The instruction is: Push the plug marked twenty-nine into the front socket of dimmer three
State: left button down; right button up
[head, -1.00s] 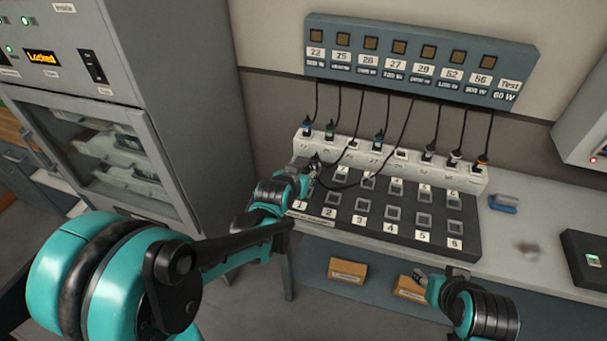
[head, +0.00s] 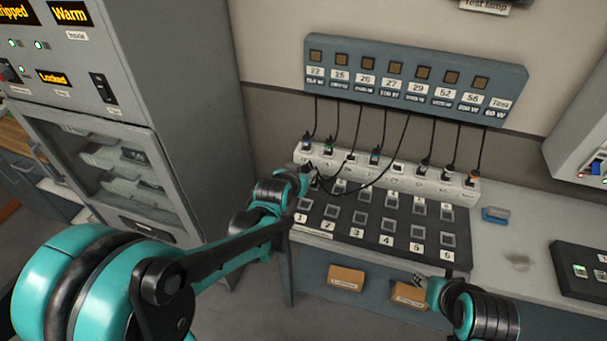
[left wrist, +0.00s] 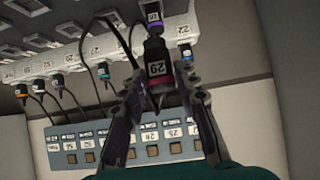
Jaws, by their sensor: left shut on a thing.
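The plug marked twenty-nine (left wrist: 156,72), black with a red-edged label, stands between the fingers of my left gripper (left wrist: 155,88) in the left wrist view. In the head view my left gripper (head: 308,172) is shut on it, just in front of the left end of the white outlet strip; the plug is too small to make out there. Its black cable loops to the right. The dark dimmer board (head: 400,249) has two rows of square sockets. The front socket of dimmer three (head: 359,217) is right of and nearer than the gripper, apart from it. My right gripper (head: 422,284) is low in front of the bench.
Several plugs with hanging cables stand in the outlet strip (head: 400,176) behind the board. A numbered panel (head: 430,98) hangs above. A blue object (head: 495,214) lies right of the board on the bench. A grey cabinet (head: 185,130) stands close on the left.

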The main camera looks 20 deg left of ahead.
pick_arm(q)
jog(key=shift+r+p, duration=0.35)
jog(key=shift+r, duration=0.35)
jog(key=shift+d, duration=0.1)
jog(key=d+b, duration=0.1)
jog(key=d, duration=1.7)
jog(key=shift+s, duration=0.35)
jog(key=shift+d+f, duration=0.1)
jog(key=shift+f, duration=0.05)
jog(key=shift+f+b, duration=3.85)
jog(key=shift+f, duration=0.55)
jog(key=shift+f, duration=0.25)
jog(key=shift+f+b, duration=0.8)
jog(key=shift+b, duration=0.1)
